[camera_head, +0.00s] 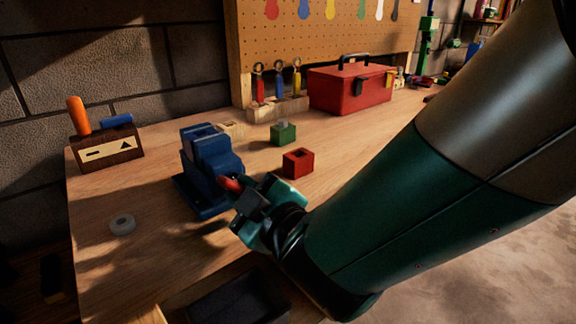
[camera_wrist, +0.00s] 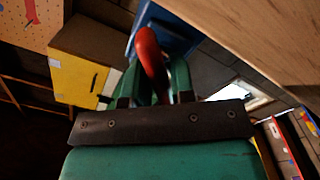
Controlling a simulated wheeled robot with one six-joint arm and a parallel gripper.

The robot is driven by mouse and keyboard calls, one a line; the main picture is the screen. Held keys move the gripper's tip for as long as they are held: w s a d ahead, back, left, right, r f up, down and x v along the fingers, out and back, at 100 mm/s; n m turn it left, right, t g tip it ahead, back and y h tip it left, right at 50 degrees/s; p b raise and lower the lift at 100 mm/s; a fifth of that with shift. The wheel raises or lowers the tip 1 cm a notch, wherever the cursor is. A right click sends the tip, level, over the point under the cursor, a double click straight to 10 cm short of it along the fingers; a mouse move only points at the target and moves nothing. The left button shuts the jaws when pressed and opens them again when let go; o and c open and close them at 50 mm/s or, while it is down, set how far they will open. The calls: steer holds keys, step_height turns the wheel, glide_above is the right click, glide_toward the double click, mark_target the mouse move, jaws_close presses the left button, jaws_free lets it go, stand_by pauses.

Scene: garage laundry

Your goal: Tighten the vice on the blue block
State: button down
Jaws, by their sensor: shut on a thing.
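The blue vice (camera_head: 194,184) stands on the wooden workbench, left of centre in the head view. Part of it shows as a blue shape behind the handle in the wrist view (camera_wrist: 178,30). My gripper (camera_head: 241,192) is at the vice's near right side, shut on the red handle (camera_head: 229,183). In the wrist view the curved red handle (camera_wrist: 149,50) runs between the two green fingers of my gripper (camera_wrist: 154,85). I cannot pick out the blue block from the blue vice, nor tell how far apart the vice's jaws are.
A red block (camera_head: 298,162) and a green block (camera_head: 283,133) lie right of the vice. A white ring (camera_head: 122,224) and a wooden tool holder (camera_head: 107,149) are to its left. A red toolbox (camera_head: 350,90) stands behind. A dark tray (camera_head: 240,298) is at the front.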

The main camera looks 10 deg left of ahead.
steer(key=c, duration=1.1)
jaws_free()
steer(key=shift+s+d+f+b, duration=0.15)
steer(key=shift+s+d+b, duration=0.15)
steer(key=shift+b, duration=0.05)
steer(key=shift+b+v, duration=8.3)
steer(key=shift+b, duration=0.05)
